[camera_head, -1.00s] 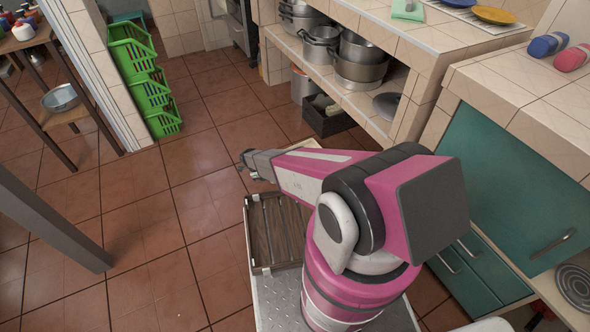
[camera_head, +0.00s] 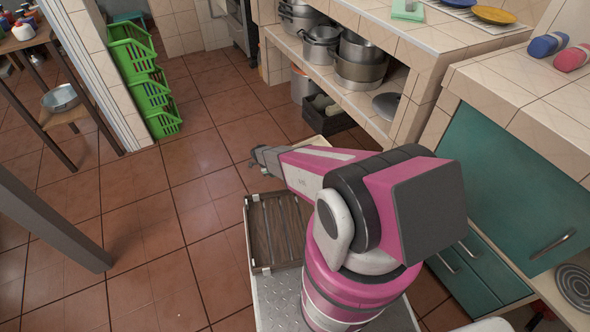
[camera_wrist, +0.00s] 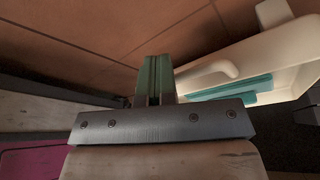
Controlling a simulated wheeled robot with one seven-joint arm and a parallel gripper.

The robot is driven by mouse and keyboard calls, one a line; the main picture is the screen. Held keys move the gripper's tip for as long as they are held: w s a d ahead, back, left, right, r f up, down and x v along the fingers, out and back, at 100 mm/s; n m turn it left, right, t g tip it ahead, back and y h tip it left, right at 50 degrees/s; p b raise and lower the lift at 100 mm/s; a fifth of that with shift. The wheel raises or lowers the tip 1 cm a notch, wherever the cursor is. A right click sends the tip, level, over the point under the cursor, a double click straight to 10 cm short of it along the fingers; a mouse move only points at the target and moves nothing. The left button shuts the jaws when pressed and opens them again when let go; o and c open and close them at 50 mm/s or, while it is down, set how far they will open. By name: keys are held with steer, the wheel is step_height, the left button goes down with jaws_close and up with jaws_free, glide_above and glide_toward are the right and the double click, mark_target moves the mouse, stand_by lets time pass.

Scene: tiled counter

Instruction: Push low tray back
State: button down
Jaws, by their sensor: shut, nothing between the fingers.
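A low cream tray (camera_wrist: 262,62) with a raised handle and teal pieces inside lies on the right in the wrist view. In the head view only a pale edge of it (camera_head: 318,141) shows beyond my arm; the rest is hidden. My gripper (camera_head: 256,155) is low over the floor at the end of my outstretched arm, left of the tray. In the wrist view its green fingers (camera_wrist: 153,78) are together and empty, close beside the tray's near left end. I cannot tell whether they touch it.
A dark crate (camera_head: 327,122) stands under the tiled counter (camera_head: 372,62), just beyond the tray. Pots (camera_head: 360,60) fill the shelf above. Green stacked baskets (camera_head: 145,88) stand at the left wall.

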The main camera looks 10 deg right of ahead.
steer(key=shift+w+d, duration=0.25)
steer(key=shift+d, duration=0.55)
steer(key=shift+w+d, duration=0.2)
steer(key=shift+d, duration=0.65)
steer(key=shift+w+d, duration=0.25)
steer(key=shift+d, duration=0.55)
steer(key=shift+w+d, duration=0.6)
steer(key=shift+d, duration=1.5)
steer(key=shift+w+d, duration=0.65)
steer(key=shift+d, duration=1.5)
steer(key=shift+w+d, duration=0.6)
steer(key=shift+d, duration=1.5)
steer(key=shift+w+d, duration=0.1)
steer(key=shift+d, duration=0.35)
steer(key=shift+w+d, duration=0.55)
steer(key=shift+d, duration=1.6)
steer(key=shift+w+d, duration=0.5)
steer(key=shift+d, duration=1.65)
steer(key=shift+w+d, duration=0.55)
steer(key=shift+d, duration=1.95)
